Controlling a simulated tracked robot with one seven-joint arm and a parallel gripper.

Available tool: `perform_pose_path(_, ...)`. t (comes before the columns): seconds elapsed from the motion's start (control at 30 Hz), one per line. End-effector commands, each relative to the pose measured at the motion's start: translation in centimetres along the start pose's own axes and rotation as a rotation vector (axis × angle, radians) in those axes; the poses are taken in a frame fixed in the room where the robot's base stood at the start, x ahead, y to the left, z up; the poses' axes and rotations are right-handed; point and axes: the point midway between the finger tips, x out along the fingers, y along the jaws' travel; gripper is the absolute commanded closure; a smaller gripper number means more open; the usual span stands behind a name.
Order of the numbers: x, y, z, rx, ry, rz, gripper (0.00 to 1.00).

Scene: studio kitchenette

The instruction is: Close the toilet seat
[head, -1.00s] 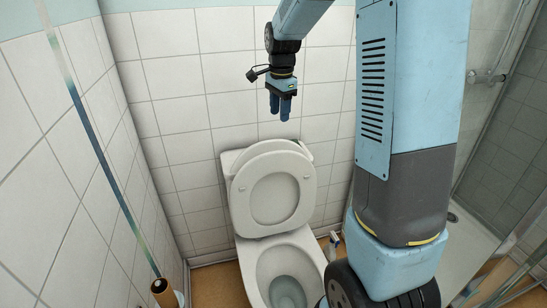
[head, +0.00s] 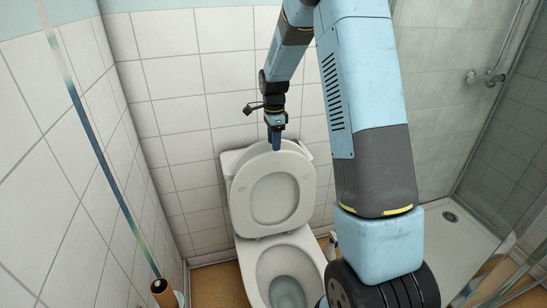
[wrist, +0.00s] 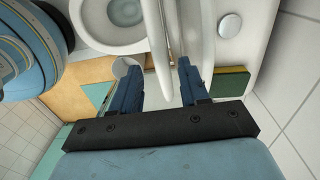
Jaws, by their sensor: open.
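The toilet (head: 285,257) stands against the tiled back wall with its bowl uncovered. The seat ring (head: 293,195) is raised upright, with the lid (head: 268,157) upright behind it. My gripper (head: 276,147) is open, pointing down at the top edge of the raised seat and lid. In the wrist view, the seat (wrist: 157,45) shows edge-on between my fingers (wrist: 160,68). The lid (wrist: 197,35) is edge-on behind the right finger. I cannot tell whether either finger touches them. The bowl (wrist: 110,22) is at the upper left.
The cistern's round button (wrist: 229,25) and a green and yellow sponge (wrist: 230,83) are right of the fingers. The tiled left wall is close by. A shower tray (head: 450,225) lies to the right.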

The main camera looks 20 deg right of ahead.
Motion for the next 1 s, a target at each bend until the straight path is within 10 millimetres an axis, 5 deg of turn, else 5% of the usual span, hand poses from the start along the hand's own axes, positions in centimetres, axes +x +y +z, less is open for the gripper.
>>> perform_pose_path(0.4,6.1,0.0,0.0,-0.002,0.000,0.002,0.55)
perform_pose_path(0.83,6.9,0.0,0.1,-0.002,0.000,-0.001,0.55)
perform_pose_path(1.0,6.9,0.0,0.1,-0.002,0.000,-0.001,0.70)
